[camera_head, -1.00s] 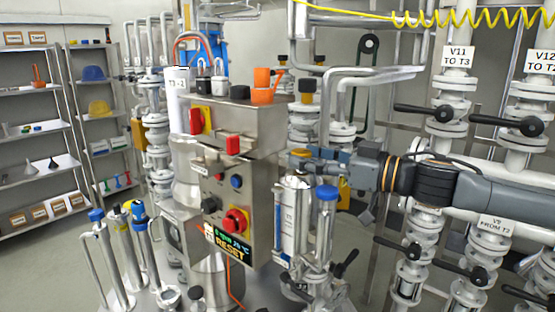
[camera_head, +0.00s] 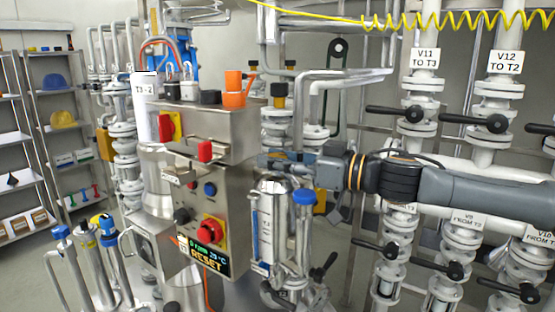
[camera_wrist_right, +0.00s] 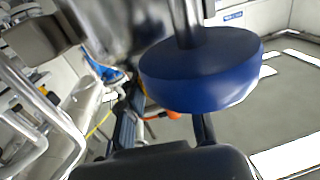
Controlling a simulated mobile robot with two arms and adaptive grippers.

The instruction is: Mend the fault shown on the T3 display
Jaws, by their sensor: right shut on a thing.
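The T3 display (camera_head: 204,255) sits low on the steel control box (camera_head: 218,140); it reads RESET under a line that seems to say 0 rpm and 29 °C. A red rotary switch on a yellow plate (camera_head: 211,230), a blue button (camera_head: 210,189) and a red button (camera_head: 205,151) are above it. My right gripper (camera_head: 272,160) is beside the box's right side, above a steel cylinder (camera_head: 268,205). In the right wrist view a blue cap (camera_wrist_right: 200,75) on a metal stem fills the near view. My left gripper is out of view.
Blue- and yellow-topped tubes (camera_head: 90,242) stand at the left front. Black-handled valves V11 (camera_head: 410,113) and V12 (camera_head: 488,122) are on the right. Shelves with helmets (camera_head: 62,119) are at the far left.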

